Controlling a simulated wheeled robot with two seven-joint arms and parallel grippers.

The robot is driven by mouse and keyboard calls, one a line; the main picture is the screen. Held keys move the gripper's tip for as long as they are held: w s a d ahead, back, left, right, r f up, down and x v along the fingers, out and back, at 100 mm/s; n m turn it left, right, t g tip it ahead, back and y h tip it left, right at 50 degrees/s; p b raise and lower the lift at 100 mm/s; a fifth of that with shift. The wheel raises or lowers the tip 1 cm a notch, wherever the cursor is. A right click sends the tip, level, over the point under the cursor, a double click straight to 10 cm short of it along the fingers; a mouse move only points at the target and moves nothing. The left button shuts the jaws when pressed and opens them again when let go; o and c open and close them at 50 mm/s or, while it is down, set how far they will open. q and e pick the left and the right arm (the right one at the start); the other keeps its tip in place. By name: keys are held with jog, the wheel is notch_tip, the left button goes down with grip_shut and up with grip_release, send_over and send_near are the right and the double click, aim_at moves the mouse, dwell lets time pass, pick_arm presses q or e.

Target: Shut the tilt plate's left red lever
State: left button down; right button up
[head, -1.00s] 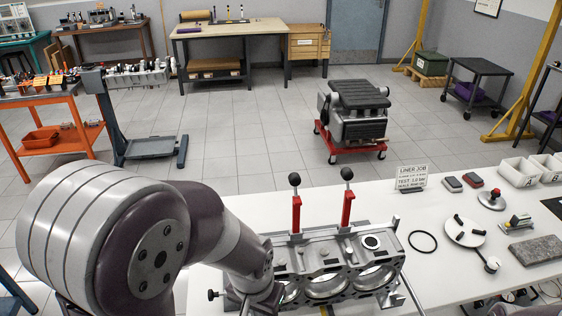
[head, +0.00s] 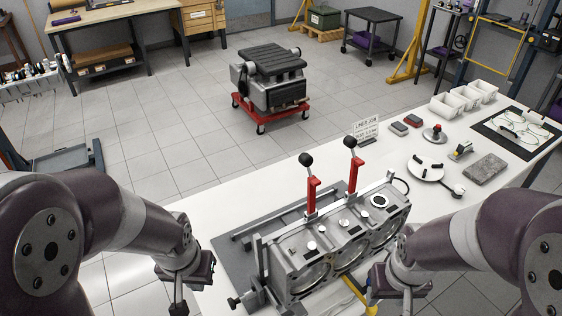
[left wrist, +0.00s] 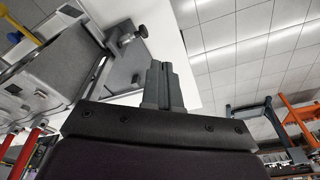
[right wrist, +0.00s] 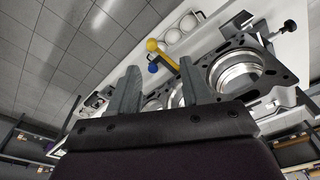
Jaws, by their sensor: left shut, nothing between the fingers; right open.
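The left red lever (head: 312,190) stands upright with a black ball on top, at the back edge of the grey engine block (head: 284,254). A matching right red lever (head: 353,172) also stands upright. The block sits on a grey plate (head: 232,262). My left gripper (head: 178,300) is to the left of the block, apart from the levers; its fingers are closed and empty in the left wrist view (left wrist: 163,85). Red levers show there at the lower left edge. My right gripper (head: 390,297) is at the block's front right, open and empty in the right wrist view (right wrist: 158,85).
A yellow handle (right wrist: 168,60) with yellow and blue ends shows beyond my right fingers. A sign (head: 366,130), a round plate (head: 425,168), a grey slab (head: 485,170) and white bins (head: 447,103) stand on the table's right. The table left of the block is mostly clear.

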pick_arm(q)
jog(key=w+a+r+n+t+h+p, duration=0.15)
jog(key=w+t, duration=0.25)
jog(key=w, duration=0.7)
jog(key=w+a+r+n+t+p, duration=0.1)
jog(key=w+r+n+t, duration=0.25)
jog(key=w, duration=0.65)
jog(key=w+d+r+n+t+h, duration=0.2)
jog(key=w+d+r+t+h, duration=0.15)
jog(key=w+h, duration=0.4)
jog(key=s+d+n+g+h+p, duration=0.1)
jog(key=s+d+g+h+p, duration=0.1)
jog(key=s+g+h, duration=0.4)
jog(key=s+h, duration=0.1)
jog(key=h, duration=0.2)
jog(key=shift+d+n+g, duration=0.3)
jog(key=shift+g, duration=0.1)
